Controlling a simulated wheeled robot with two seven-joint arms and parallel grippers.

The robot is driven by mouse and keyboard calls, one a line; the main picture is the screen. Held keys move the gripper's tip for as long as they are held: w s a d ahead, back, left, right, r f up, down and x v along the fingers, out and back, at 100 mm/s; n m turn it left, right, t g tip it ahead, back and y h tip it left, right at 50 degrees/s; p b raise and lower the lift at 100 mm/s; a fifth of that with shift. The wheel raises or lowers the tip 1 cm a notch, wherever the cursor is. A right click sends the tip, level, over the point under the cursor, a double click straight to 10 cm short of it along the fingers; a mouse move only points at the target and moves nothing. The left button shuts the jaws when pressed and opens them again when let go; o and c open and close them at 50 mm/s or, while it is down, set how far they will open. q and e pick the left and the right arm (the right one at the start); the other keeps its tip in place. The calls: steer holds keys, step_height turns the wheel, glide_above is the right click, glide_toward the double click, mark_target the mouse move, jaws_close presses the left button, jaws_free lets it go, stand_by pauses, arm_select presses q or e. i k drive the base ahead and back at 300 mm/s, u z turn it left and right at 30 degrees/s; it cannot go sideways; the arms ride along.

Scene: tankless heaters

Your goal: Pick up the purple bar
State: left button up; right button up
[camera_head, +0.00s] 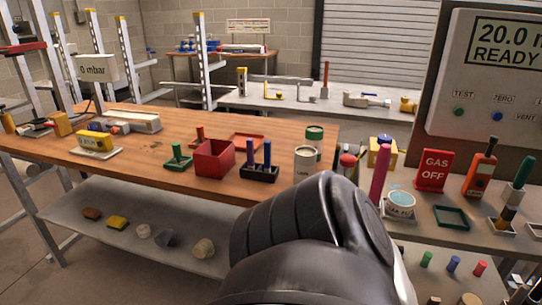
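Two upright blue-purple bars, a left one (250,152) and a right one (267,153), stand in a black holder (259,174) on the wooden bench. A thicker magenta bar (379,172) stands upright near the right bench, its lower end partly covered. I cannot tell for sure which of these is the purple bar. A large dark link of my own arm fills the bottom middle, in front of the benches. Neither gripper shows.
Left of the holder are a red box (214,159) and a green block with a peg (177,157). The right bench holds a red GAS OFF sign (435,170), a red detector (480,174) and a green tray (451,217).

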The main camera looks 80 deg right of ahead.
mark_target(250, 141)
steer(key=z, duration=2.15)
steer(key=i, duration=0.1)
steer(key=u, duration=0.05)
